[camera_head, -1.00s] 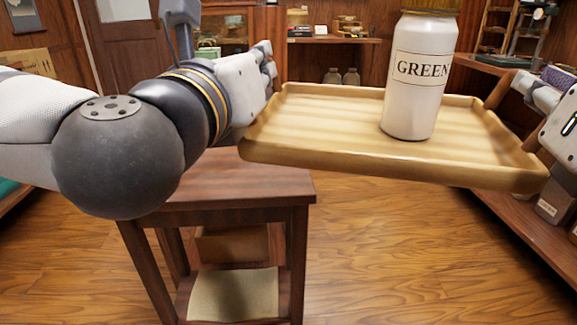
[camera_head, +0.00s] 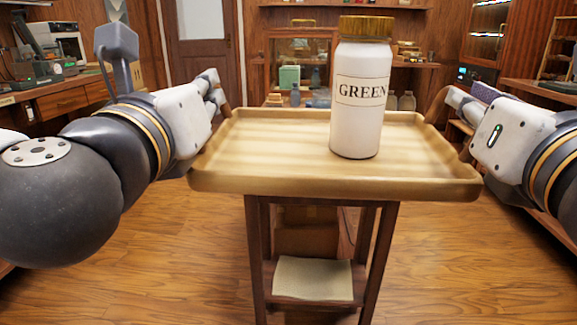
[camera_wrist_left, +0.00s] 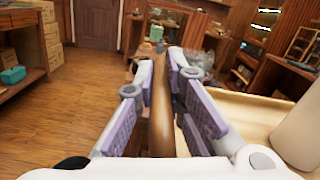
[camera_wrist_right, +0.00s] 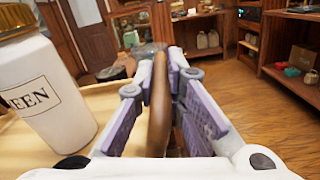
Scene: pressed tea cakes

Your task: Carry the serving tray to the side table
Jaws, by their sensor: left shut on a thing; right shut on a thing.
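The serving tray (camera_head: 250,155) is pale wood with raised rims and a brown handle at each end. It looks level in the head view. A white jar with a gold lid and a GREEN label (camera_head: 361,120) stands upright on it, right of the middle. My left gripper (camera_wrist_left: 162,78) is shut on the tray's left handle. My right gripper (camera_wrist_right: 158,75) is shut on the right handle. The side table (camera_head: 257,245) is dark wood and shows beneath and behind the tray. Its top is hidden by the tray, so I cannot tell whether they touch.
A lower shelf of the table holds a pale cloth or mat (camera_head: 312,279). Wooden floor (camera_head: 170,270) is clear on both sides. A cabinet (camera_head: 300,62) stands at the back, with counters along the left and right walls.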

